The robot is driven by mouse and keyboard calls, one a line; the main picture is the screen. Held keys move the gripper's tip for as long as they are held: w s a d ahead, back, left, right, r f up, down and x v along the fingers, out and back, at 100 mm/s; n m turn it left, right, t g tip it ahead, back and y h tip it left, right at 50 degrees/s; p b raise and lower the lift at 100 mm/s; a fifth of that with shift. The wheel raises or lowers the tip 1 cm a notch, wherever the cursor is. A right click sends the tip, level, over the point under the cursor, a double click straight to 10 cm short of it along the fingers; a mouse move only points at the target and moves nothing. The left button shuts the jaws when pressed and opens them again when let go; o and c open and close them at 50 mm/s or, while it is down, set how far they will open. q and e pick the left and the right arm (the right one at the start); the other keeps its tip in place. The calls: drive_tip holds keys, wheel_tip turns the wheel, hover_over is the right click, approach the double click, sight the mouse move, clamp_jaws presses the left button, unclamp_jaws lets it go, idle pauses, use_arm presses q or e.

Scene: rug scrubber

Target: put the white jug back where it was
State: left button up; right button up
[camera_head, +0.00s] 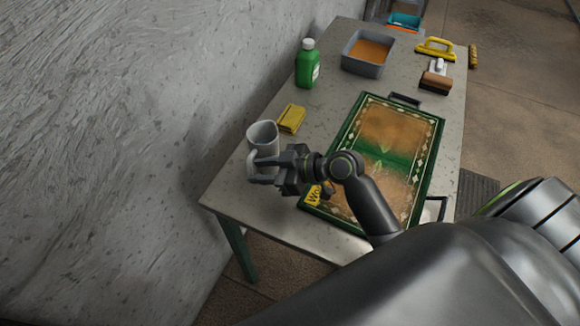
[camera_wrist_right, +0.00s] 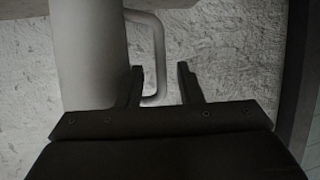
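The white jug (camera_head: 263,135) stands upright on the near left corner of the table, close to the wall. My right gripper (camera_head: 262,170) is at the jug with its fingers pointing left. In the right wrist view, the jug's pale body (camera_wrist_right: 88,50) fills the left side. Its handle (camera_wrist_right: 159,62) lies between the two spread fingers of my right gripper (camera_wrist_right: 160,78), with a gap to the right finger. The left finger is close to the jug body; I cannot tell if it touches. My left gripper is not in view.
The table (camera_head: 235,190) holds a framed rug panel (camera_head: 385,150), a yellow sponge (camera_head: 291,118), a green bottle (camera_head: 307,65), a grey basin (camera_head: 367,53) of brown liquid and brushes (camera_head: 436,77). The wall (camera_head: 120,130) runs along the left. Bare tabletop lies between the sponge and the panel.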

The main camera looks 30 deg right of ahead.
drive_tip(key=b+v, duration=0.1)
drive_tip(key=v, duration=0.9)
drive_tip(key=shift+s+b, duration=0.2)
drive_tip(key=shift+b, duration=0.2)
drive_tip(key=shift+d+r, duration=0.1)
